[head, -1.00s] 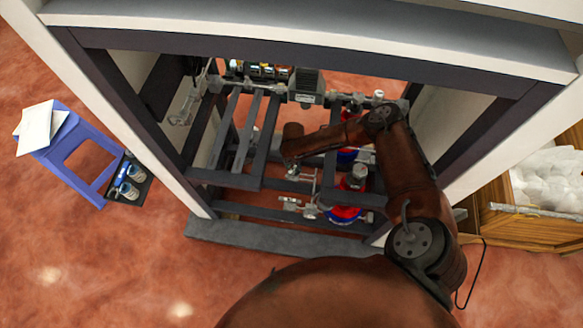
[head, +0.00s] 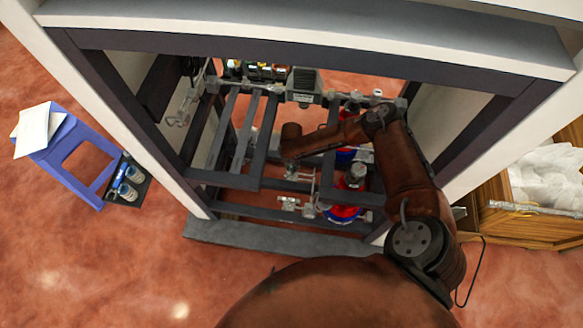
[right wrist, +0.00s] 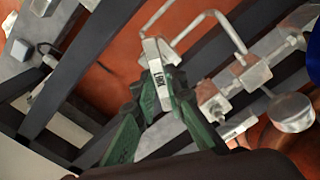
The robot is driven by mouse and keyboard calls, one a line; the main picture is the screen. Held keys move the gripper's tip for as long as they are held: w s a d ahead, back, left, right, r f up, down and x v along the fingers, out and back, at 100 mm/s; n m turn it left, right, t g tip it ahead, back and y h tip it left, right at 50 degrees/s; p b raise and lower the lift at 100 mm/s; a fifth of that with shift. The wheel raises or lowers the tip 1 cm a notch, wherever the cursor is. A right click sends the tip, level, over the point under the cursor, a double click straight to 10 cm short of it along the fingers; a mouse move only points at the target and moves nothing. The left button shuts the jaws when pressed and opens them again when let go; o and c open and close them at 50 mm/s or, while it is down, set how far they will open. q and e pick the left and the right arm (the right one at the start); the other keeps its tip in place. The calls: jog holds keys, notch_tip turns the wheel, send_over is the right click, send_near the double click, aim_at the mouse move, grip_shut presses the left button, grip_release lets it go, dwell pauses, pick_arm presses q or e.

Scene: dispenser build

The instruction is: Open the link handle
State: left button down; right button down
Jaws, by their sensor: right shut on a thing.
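The link handle (right wrist: 154,56) is a pale metal bar with a dark-lettered label in the right wrist view. My right gripper (right wrist: 163,86) has green fingers and is shut on it, with the labelled part between the fingertips. In the head view my right gripper (head: 292,171) reaches down inside the dark frame, largely hidden by my brown wrist. The handle itself is too small and covered to make out clearly there. My left gripper is not in view.
Metal fittings (head: 290,204) and a red and blue container (head: 345,213) sit close to my right gripper. Dark frame bars (head: 225,180) surround it. A blue stool (head: 62,178) stands at left, a wooden crate (head: 540,230) at right.

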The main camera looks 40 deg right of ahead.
jog(key=shift+f+n, duration=0.1)
jog(key=shift+n, duration=0.7)
jog(key=c, duration=2)
grip_release()
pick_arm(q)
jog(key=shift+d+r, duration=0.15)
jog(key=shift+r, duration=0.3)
pick_arm(e)
jog(key=shift+o, duration=0.2)
